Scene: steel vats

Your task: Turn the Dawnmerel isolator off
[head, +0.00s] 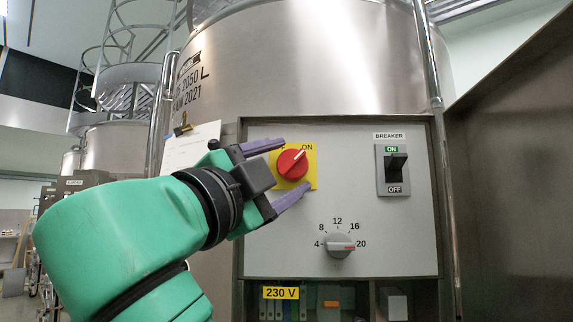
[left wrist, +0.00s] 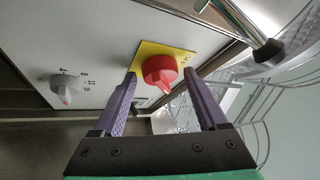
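The isolator is a red rotary knob (head: 292,164) on a yellow plate (head: 311,180) at the upper left of a grey panel. Its white pointer mark slants up and right, toward the word ON. My left gripper (head: 278,173) is open, one purple finger above the knob and one below. In the left wrist view the red knob (left wrist: 160,72) shows ahead between the spread fingers (left wrist: 162,95), with no clear contact. My right gripper is not in view. No name Dawnmerel is readable in either view.
Right of the knob is a black breaker switch (head: 396,163) between ON and OFF labels. A grey numbered dial (head: 340,244) sits lower on the panel (head: 290,240). A clipboard paper (head: 188,147) hangs left of the panel. A steel vat (head: 310,60) rises behind, and a steel wall (head: 510,170) stands right.

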